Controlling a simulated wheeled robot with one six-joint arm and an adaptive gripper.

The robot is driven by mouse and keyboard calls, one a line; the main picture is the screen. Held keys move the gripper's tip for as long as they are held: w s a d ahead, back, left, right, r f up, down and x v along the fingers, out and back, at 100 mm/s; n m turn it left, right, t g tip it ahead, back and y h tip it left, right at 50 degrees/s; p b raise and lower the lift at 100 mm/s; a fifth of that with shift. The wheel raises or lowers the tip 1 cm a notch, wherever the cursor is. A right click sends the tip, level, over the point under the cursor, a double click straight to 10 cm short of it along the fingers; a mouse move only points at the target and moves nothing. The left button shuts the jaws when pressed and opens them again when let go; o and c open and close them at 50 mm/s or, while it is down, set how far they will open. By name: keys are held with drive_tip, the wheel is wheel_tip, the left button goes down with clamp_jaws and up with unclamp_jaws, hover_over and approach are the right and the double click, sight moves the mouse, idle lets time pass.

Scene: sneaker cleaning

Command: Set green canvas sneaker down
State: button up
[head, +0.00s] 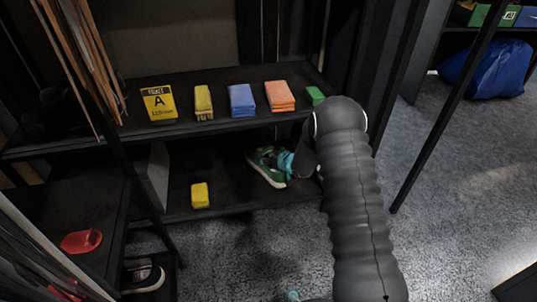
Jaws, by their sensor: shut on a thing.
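The green canvas sneaker (266,166) with a white sole is at the lower shelf (232,204), right of its middle. My gripper (285,165), with teal showing at its fingers, is shut on the sneaker from the right. The dark gripper body and my grey arm cover part of the view on the right. I cannot tell whether the sole touches the shelf board or hangs just above it.
A yellow block (200,195) stands on the lower shelf, left of the sneaker. The upper shelf holds a yellow "A" card (159,102), yellow (203,102), blue (242,100) and orange (280,96) stacks, and a green block (315,95). A black post (445,110) stands right.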

drive_tip(key=shift+f, duration=0.3)
drive_tip(key=shift+f, duration=0.5)
idle(0.4)
drive_tip(key=o, duration=1.5)
drive_tip(key=shift+o, duration=0.2)
drive_tip(key=shift+f, duration=0.1)
drive_tip(key=shift+s, duration=0.1)
drive_tip(key=v, duration=1.1)
drive_tip(key=shift+d, duration=0.25)
drive_tip(key=shift+s+d+r, duration=0.1)
drive_tip(key=shift+s+r, duration=0.15)
drive_tip(key=shift+s, duration=0.05)
